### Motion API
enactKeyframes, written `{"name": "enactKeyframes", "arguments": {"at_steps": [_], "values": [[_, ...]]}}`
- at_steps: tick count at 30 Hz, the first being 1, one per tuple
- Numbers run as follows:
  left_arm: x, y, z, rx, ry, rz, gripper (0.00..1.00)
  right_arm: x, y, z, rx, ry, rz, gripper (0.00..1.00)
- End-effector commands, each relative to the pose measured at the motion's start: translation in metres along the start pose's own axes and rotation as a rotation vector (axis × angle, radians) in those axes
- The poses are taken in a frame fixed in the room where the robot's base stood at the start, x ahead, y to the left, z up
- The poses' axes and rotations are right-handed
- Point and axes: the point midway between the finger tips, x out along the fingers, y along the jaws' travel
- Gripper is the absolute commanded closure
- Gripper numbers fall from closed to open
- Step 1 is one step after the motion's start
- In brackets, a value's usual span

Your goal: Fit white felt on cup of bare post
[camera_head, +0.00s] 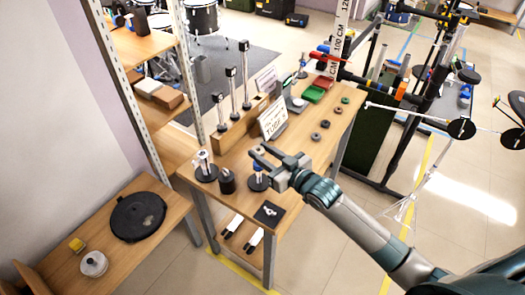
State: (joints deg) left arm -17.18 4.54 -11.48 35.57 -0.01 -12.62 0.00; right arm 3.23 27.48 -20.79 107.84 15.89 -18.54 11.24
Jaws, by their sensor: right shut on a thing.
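My right gripper (260,152) reaches in from the lower right over the near part of the wooden table (306,162). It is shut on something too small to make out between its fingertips. Three upright posts with dark tops, left (219,106), middle (232,90) and right (245,72), stand in a wooden rail (238,128) behind the gripper. I cannot tell which post is bare. No white felt can be clearly made out. My left gripper is not in view.
A sign (272,120) stands beside the rail. Near the gripper are a black-based stand (206,174), a dark cylinder (227,182) and a black square (268,214).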

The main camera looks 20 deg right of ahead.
Motion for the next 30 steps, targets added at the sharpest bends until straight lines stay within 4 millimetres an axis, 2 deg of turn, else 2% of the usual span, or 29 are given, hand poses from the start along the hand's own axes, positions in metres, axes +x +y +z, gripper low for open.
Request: {"name": "enactKeyframes", "arguments": {"at_steps": [15,30], "values": [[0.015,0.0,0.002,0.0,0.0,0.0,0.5,0.004,0.0,0.026,0.0,0.0,0.0,0.9],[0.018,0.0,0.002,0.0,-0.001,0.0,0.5,0.005,0.0,0.033,0.0,0.001,0.0,0.9]]}}
